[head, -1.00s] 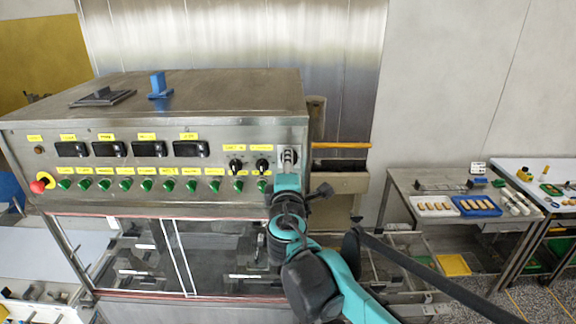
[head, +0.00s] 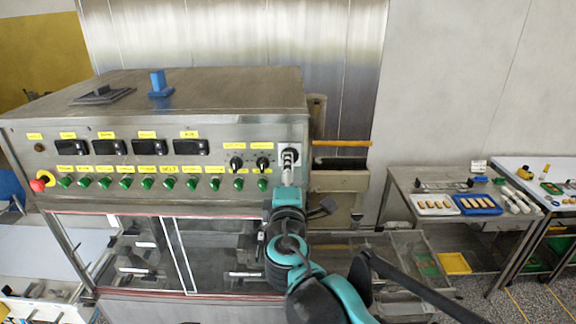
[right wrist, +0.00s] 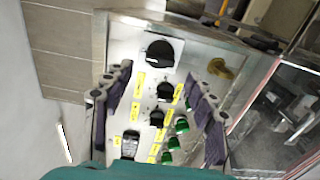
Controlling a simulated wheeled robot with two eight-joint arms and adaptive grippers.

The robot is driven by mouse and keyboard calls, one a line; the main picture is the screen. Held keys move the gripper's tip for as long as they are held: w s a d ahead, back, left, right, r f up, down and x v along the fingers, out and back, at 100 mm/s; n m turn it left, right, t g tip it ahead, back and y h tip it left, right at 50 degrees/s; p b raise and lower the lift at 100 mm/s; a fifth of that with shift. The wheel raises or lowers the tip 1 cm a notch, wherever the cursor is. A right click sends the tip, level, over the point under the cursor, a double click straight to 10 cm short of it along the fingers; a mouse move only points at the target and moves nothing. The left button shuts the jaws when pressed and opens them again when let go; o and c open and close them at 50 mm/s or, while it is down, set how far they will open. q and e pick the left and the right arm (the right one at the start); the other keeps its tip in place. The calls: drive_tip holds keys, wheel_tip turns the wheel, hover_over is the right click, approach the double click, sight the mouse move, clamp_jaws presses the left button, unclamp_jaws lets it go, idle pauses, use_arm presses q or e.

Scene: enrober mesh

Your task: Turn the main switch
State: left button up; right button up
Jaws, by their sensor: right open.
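The main switch, a large black rotary knob (right wrist: 158,54) on a pale plate, is at the top of the panel in the right wrist view. In the head view the switch (head: 290,154) is at the panel's right end, partly covered by my gripper. My right gripper (head: 287,178) points at it from just below and in front. In the right wrist view its two dark fingers (right wrist: 158,78) are open and apart, with the knob beyond their tips and nothing held. Contact does not show. My left gripper is not in view.
Two smaller black knobs (head: 249,163) and a row of green knobs (head: 168,184) sit close by on the steel panel. A red emergency button (head: 39,185) is at the far left. An orange bar (head: 342,143) sticks out right of the machine. A side table (head: 400,190) stands further right.

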drive_tip(key=s, duration=0.7)
drive_tip(key=shift+w+d, duration=0.1)
